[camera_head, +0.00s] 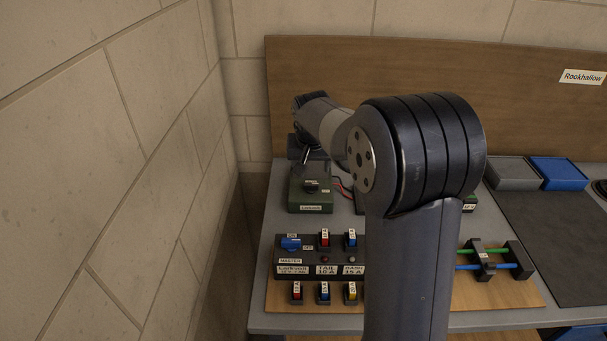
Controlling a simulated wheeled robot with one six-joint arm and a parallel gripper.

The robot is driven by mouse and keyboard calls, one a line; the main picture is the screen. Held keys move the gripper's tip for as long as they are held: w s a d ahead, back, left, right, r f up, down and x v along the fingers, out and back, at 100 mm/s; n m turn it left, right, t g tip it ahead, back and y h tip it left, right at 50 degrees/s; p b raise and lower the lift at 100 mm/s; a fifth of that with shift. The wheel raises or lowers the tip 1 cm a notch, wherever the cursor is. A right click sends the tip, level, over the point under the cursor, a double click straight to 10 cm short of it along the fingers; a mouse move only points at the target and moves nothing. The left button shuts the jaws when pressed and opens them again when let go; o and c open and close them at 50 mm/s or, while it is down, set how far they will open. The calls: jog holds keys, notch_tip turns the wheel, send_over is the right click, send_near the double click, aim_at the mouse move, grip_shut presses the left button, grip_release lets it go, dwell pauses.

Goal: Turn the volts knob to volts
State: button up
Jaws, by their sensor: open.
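A dark green box (300,202) stands on the left part of the grey bench. A small black knob (311,185) sits on its top, with tiny labels on and beside it that are too small to read. I cannot tell for sure that this is the volts knob or which way it points. My arm reaches over the bench from the front. My gripper (306,157) is open at the far edge of the green box, behind the knob and apart from it. The fingertips are small and dark here, and contact with the box cannot be judged.
A black switch panel (283,254) with a blue master switch (291,243) and coloured fuses lies in front of the box. Red and black leads (343,189) run right, behind my arm. A rod rack (515,259), a grey bin (512,174) and a blue bin (557,173) are right. A wall stands close left.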

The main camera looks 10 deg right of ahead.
aim_at(311, 184)
jog(key=p+x, duration=0.1)
jog(key=x, duration=0.8)
jog(key=shift+d+f, duration=0.1)
jog(key=shift+f, duration=0.25)
jog(key=shift+c, duration=0.3)
jog(key=c, duration=0.9)
